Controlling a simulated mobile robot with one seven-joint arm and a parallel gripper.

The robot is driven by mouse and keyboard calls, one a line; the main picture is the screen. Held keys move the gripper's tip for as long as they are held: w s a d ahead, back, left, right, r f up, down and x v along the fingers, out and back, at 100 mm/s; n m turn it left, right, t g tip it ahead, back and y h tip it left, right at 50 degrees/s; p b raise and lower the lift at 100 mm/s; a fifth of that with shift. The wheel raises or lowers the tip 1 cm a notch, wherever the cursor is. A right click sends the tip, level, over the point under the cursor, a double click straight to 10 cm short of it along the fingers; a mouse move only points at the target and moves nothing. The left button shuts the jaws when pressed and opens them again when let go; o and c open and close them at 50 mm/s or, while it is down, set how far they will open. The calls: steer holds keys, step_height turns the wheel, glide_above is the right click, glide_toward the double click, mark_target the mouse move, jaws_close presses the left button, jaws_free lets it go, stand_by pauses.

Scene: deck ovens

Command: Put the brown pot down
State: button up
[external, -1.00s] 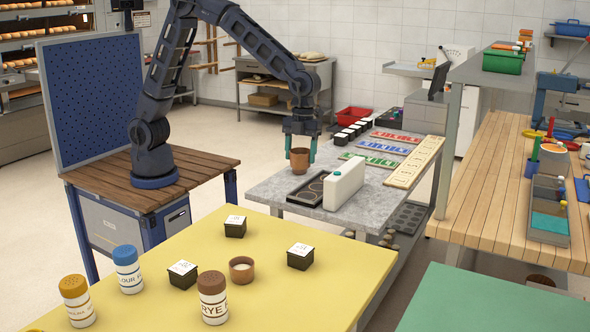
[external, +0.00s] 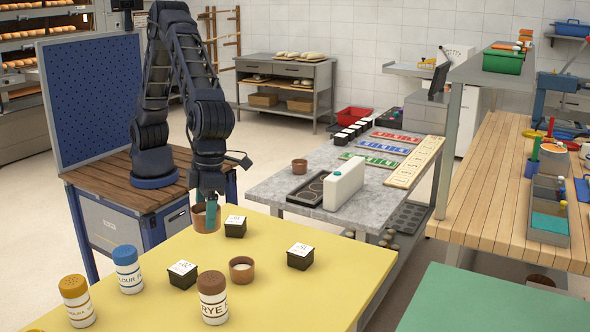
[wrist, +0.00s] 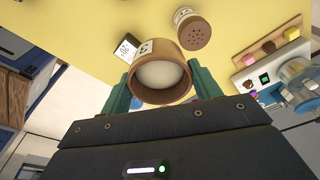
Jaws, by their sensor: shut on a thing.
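My gripper (external: 207,212) is shut on a brown pot (external: 203,222) at the far edge of the yellow table (external: 330,250). In the wrist view the green fingers of my gripper (wrist: 162,95) are on either side of the pot (wrist: 142,93), which has pale white contents. The pot looks roughly upright; I cannot tell whether its base touches the tabletop. A second brown pot (external: 242,278) with pale contents stands on the yellow table. A third brown pot (external: 299,167) stands on the grey table (external: 270,188).
Close by are several black boxes with white lids (external: 235,227) and a rye shaker (external: 213,300), also in the wrist view (wrist: 193,30). Two more shakers stand at the left (external: 127,270). The yellow table's right part is clear.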

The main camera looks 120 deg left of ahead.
steer(key=s+d+m, duration=0.1)
steer(key=s+d, duration=0.3)
steer(key=d, duration=0.4)
steer(key=s+d+m, duration=0.2)
steer(key=s+d, duration=0.1)
steer(key=d, duration=0.5)
steer(key=f, duration=2)
steer(key=shift+a+f, duration=0.2)
steer(key=shift+f, duration=0.05)
steer(key=o, duration=1)
steer(key=shift+s+f, duration=0.1)
steer(key=shift+o, duration=0.4)
